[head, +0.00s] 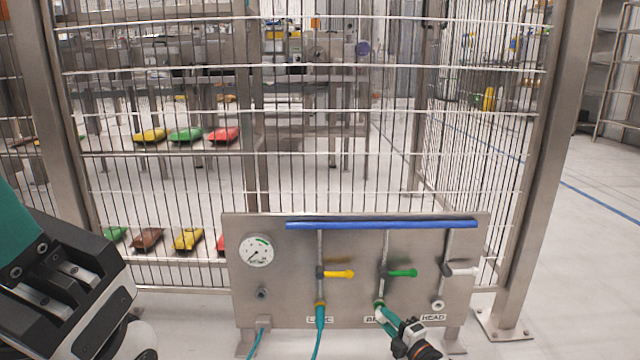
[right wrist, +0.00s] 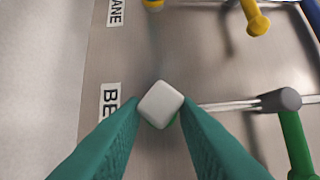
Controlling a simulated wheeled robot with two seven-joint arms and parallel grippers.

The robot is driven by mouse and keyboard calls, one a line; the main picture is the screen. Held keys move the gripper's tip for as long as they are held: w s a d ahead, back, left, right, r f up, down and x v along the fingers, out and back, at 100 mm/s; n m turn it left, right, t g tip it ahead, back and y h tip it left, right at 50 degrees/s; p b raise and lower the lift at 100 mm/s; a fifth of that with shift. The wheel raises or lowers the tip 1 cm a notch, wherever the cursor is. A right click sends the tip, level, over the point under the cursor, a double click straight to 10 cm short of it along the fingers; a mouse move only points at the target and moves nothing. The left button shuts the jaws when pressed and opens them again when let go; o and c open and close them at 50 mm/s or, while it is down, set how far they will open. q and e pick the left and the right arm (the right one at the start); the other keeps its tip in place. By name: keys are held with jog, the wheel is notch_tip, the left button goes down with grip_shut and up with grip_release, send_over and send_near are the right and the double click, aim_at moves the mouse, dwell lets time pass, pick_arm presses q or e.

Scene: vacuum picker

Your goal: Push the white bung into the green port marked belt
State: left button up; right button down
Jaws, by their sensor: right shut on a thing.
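The white bung (right wrist: 160,104) is held between the teal fingertips of my right gripper (right wrist: 158,112), which is shut on it. In the head view my right gripper (head: 383,312) is at the panel's lower middle, below the green lever (head: 403,272). My left gripper (head: 75,290) is at the left edge, partly out of frame, its fingertips hidden.
The grey metal panel (head: 275,285) stands before a wire fence. It carries a gauge (head: 256,251), a blue rail (head: 380,224), a yellow lever (head: 338,273) and a HEAD label (head: 433,317). A teal hose (head: 320,318) hangs left of my right gripper.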

jog(key=shift+w, duration=0.55)
jog(key=c, duration=1)
grip_release()
jog(key=shift+c, duration=0.2)
jog(key=p+v, duration=0.5)
jog(key=v, duration=0.1)
jog(key=shift+s, duration=0.1)
